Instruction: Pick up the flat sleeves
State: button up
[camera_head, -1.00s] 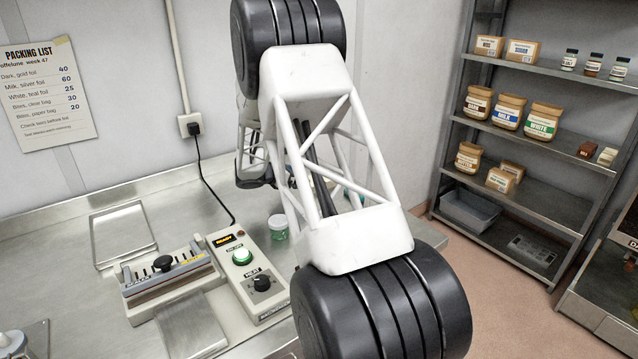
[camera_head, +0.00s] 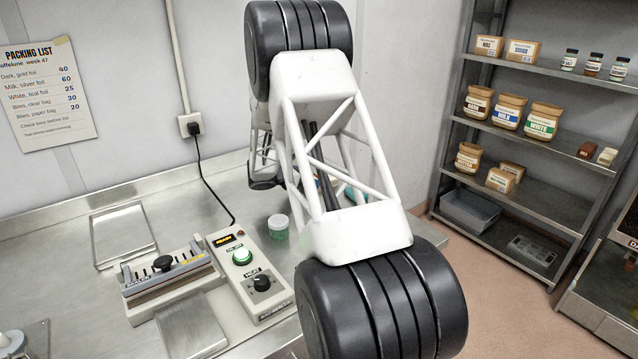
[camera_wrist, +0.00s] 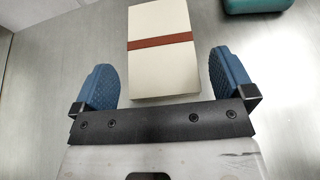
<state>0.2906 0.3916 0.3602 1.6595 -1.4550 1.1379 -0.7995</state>
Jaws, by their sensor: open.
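The flat sleeves (camera_wrist: 160,70) show in the wrist view as a cream, flat-sided bundle with a reddish-brown band across it. They lie on the steel surface, straight ahead of my gripper (camera_wrist: 163,85). My gripper is open, with one blue pad to the left of the bundle's near end and one to the right. Nothing is held between the pads. I cannot tell how high the pads are above the surface. In the head view my own arm hides the sleeves and most of the gripper.
A teal object (camera_wrist: 252,5) lies right of the sleeves in the wrist view. In the head view a heat sealer (camera_head: 170,275), its control box (camera_head: 248,272) and a small green-labelled tub (camera_head: 278,226) stand on the steel bench left of my arm. A steel tray (camera_head: 122,234) lies behind.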

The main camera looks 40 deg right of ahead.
jog(key=shift+x, duration=1.65)
jog(key=c, duration=0.9)
jog(key=shift+r, duration=0.1)
jog(key=shift+r, duration=1.45)
jog(key=shift+s+a+r, duration=0.1)
jog(key=shift+s+r, duration=0.1)
jog(key=shift+r, duration=0.05)
jog(key=s+a, duration=0.2)
jog(key=s, duration=0.2)
jog(key=s+a+r, duration=0.1)
jog(key=s+a, duration=0.2)
jog(key=s, duration=0.2)
jog(key=s+a, duration=0.2)
jog(key=s, duration=0.2)
jog(key=shift+s+a+r, duration=0.15)
jog(key=shift+s+r, duration=0.05)
jog(key=shift+s, duration=0.15)
